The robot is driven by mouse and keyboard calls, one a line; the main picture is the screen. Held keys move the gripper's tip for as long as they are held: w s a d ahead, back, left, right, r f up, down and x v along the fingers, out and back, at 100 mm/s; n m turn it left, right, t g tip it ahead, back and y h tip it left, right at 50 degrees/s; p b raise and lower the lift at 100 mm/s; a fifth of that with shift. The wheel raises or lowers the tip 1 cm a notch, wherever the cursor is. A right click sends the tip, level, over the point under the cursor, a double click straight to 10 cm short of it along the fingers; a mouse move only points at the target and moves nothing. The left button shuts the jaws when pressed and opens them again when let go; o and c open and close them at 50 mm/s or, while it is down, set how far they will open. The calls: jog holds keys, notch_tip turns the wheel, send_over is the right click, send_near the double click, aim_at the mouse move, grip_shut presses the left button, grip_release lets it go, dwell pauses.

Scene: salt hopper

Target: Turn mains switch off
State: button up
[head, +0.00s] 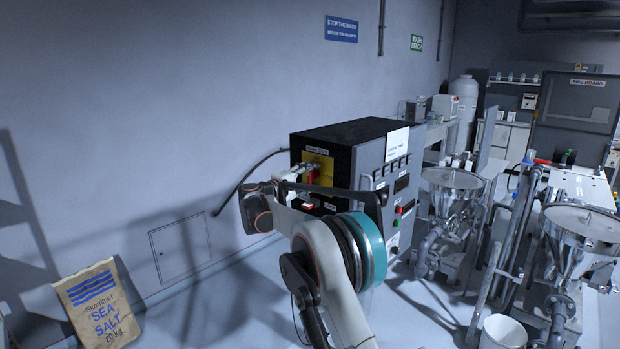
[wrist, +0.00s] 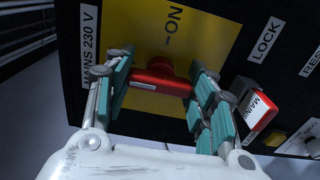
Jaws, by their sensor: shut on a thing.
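The mains switch's red handle (wrist: 160,78) sits on a yellow plate (wrist: 205,30) on the black side of the control cabinet (head: 345,134). In the wrist view the handle lies across the gap between my teal-padded fingers, and my gripper (wrist: 162,72) is shut on it. An "ON" mark stands on the plate above the handle in that picture, and a "MAINS 230 V" label (wrist: 90,45) is at the left. In the head view my gripper (head: 298,184) is at the plate, and part of the red handle (head: 312,176) shows beside it.
A red-and-white tag (wrist: 262,112) hangs near the "LOCK" label, close to my right finger. A cable (head: 245,180) runs from the cabinet to the wall. A salt sack (head: 98,305) stands at the left. Steel hoppers (head: 453,185) stand right of the cabinet.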

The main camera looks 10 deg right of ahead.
jog(key=o, duration=1.1)
jog(key=shift+w, duration=0.1)
jog(key=v, duration=1.2)
